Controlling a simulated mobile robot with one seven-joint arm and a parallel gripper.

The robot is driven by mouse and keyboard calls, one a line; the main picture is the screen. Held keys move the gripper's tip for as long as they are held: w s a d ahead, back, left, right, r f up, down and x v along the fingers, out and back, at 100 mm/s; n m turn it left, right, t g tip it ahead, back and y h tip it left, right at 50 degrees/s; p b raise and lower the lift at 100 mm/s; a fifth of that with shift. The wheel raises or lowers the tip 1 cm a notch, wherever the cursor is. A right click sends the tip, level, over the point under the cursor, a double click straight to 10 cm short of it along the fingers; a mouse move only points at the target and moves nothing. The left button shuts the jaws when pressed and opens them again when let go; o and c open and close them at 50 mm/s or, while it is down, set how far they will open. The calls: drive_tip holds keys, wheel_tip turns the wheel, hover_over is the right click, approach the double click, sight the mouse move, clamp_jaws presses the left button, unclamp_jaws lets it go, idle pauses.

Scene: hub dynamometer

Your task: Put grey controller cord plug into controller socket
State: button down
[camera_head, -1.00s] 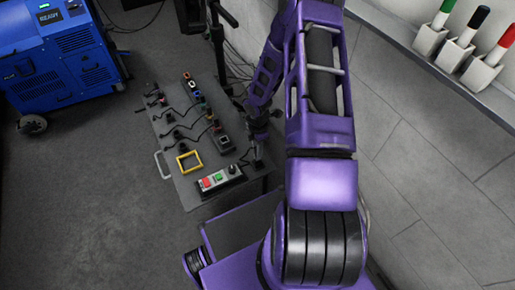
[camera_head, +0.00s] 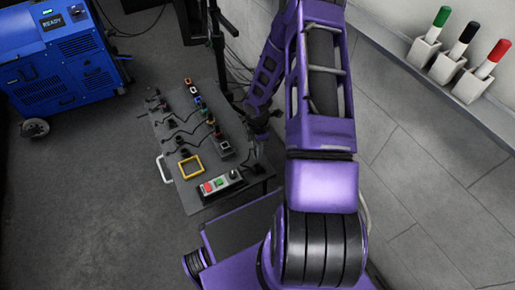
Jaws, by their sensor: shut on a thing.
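The controller (camera_head: 221,185) is a pale box with a red button, a green button and a dark knob. It lies at the near edge of the grey board (camera_head: 197,178). My gripper (camera_head: 258,158) is small in the view, pointing down over the board's right near corner, to the right of and slightly beyond the controller. It is shut on a small dark grey piece, which looks like the grey cord plug (camera_head: 258,167). The plug looks apart from the controller. The controller socket cannot be made out, and the fingertips are too small to show the grasp in detail.
A yellow frame (camera_head: 190,166) and several small connectors with black cords lie on the board. A dark stand (camera_head: 217,50) rises behind it. A blue machine (camera_head: 65,60) stands at the left. Green, black and red markers in white holders (camera_head: 424,50) line the right ledge.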

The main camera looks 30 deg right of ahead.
idle(0.3)
drive_tip(key=a+b, duration=0.2)
drive_tip(key=a, duration=0.6)
idle(0.8)
drive_tip(key=w+b, duration=0.1)
drive_tip(key=w, duration=1.2)
drive_tip(key=shift+a, duration=0.2)
idle(1.1)
